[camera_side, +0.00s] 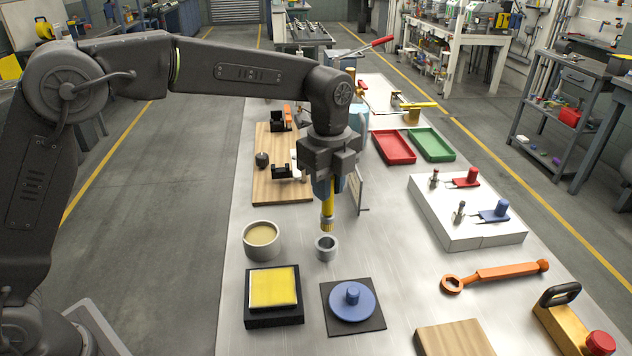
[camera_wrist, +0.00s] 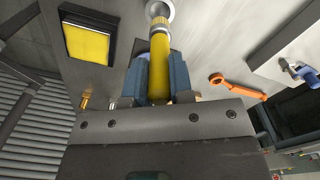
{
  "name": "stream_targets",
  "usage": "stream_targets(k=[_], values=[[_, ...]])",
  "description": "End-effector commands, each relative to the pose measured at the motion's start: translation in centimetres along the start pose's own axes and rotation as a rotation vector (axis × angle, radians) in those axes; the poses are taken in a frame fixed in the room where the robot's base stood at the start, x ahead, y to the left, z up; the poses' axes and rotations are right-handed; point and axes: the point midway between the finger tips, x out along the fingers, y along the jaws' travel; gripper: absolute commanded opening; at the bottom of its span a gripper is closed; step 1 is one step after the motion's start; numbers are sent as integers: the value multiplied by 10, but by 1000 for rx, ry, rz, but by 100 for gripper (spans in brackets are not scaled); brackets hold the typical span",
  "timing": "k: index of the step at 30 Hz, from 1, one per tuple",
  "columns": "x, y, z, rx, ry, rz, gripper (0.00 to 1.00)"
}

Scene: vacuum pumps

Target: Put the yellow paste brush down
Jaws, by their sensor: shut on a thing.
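My gripper (camera_side: 328,190) is shut on the yellow paste brush (camera_side: 327,209), which hangs upright, bristle end down. Its lower end is just above or at the mouth of a small grey metal cup (camera_side: 326,249); I cannot tell if it touches the cup. In the wrist view the brush (camera_wrist: 160,64) lies between the two blue-grey fingers (camera_wrist: 158,80), with its tip at the rim of the cup (camera_wrist: 160,8).
A pot of tan paste (camera_side: 262,238) stands left of the cup. A yellow pad in a black tray (camera_side: 273,314) and a blue disc on a dark plate (camera_side: 352,301) are nearer. An orange wrench (camera_side: 494,275) lies right. A small upright panel (camera_side: 357,190) stands close behind the gripper.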

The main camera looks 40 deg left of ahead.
Motion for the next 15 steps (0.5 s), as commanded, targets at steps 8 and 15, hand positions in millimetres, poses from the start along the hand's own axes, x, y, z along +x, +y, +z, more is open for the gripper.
stream_targets(k=[8,15], values=[[1,0,0,0,0,0,0],[19,1,0,0,0,2,0]])
